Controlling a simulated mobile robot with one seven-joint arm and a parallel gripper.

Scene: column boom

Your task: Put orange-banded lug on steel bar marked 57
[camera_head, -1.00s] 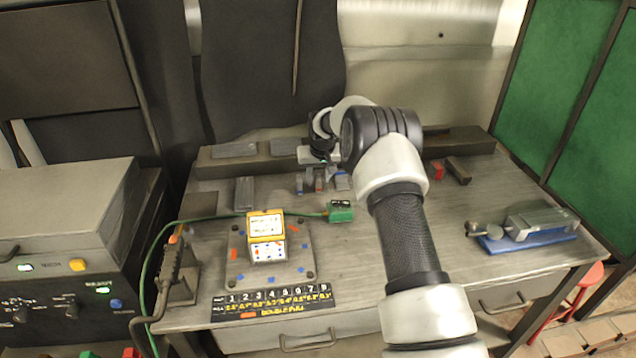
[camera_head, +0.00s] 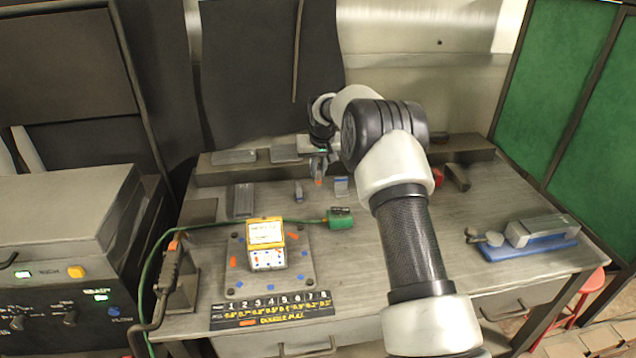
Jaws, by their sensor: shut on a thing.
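My gripper (camera_head: 319,165) is at the back middle of the bench, pointing down and partly hidden by my arm. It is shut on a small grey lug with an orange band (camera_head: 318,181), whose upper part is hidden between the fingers. A grey lug (camera_head: 299,191) stands to its left and a blue-banded lug (camera_head: 341,187) to its right. Grey steel bars lie on the rear ledge, one at the left (camera_head: 234,157) and one nearer the middle (camera_head: 286,152). Another grey block (camera_head: 242,199) lies on the bench at left. I cannot read a 57 on any of them.
A plate (camera_head: 300,285) with orange and blue marks carries a yellow-and-white box (camera_head: 266,240). A green clamp (camera_head: 341,219) on a cable lies behind it. A numbered strip (camera_head: 270,309) lies in front. A vise-like block on a blue base (camera_head: 530,248) stands at right. The bench's right middle is clear.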

